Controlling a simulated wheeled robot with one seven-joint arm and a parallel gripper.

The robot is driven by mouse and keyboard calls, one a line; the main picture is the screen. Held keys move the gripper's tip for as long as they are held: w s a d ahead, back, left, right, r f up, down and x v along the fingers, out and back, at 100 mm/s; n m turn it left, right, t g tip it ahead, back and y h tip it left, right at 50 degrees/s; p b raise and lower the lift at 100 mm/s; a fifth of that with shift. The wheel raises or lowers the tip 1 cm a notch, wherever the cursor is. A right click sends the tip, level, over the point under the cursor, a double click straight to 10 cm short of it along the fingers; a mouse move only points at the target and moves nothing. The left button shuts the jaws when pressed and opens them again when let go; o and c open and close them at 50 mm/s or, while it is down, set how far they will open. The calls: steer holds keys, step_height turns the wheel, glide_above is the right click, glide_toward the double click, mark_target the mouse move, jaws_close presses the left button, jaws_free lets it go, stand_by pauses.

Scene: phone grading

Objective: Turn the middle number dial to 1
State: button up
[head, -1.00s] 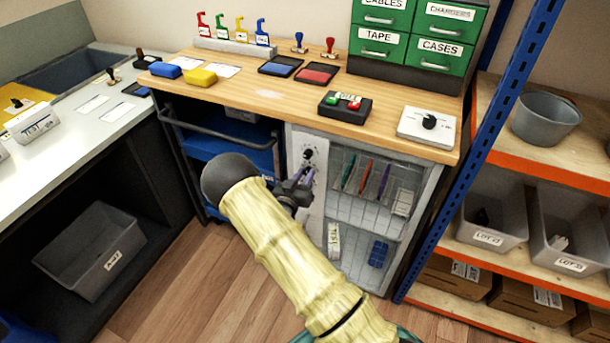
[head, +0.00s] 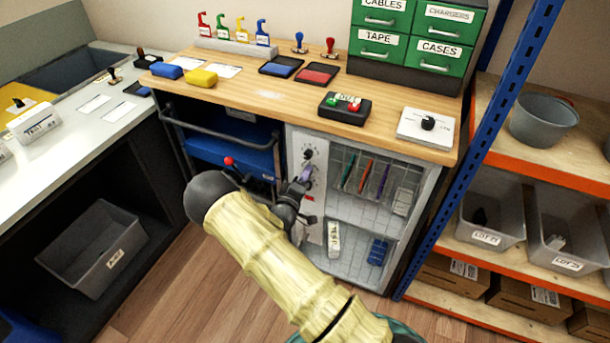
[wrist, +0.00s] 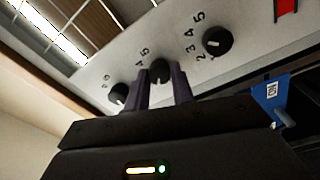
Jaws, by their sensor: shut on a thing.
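The grey control panel (head: 314,220) is on the front of the cabinet under the bench. In the wrist view it has three black dials with printed numbers in a row. The middle number dial (wrist: 160,72) sits between the two dark fingers of my gripper (wrist: 161,86), which is shut on it. A 4 and a 5 show beside it; its pointer and other numbers are hidden or unclear. The left dial (wrist: 119,94) and the right dial (wrist: 217,41) are free. In the head view my gripper (head: 303,180) is at the panel and partly covers its dials.
A red part (wrist: 286,8) is on the panel beyond the right dial. Right of the panel, a wire-fronted compartment (head: 352,212) holds coloured items. A red ball knob (head: 228,161) shows left of my gripper. A blue shelf post (head: 475,140) stands at right.

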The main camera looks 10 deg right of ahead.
steer(key=n, duration=0.6)
steer(key=shift+f, duration=0.1)
stand_by(0.3)
steer(key=o, duration=1)
steer(key=v, duration=1.7)
steer(key=shift+s, duration=0.2)
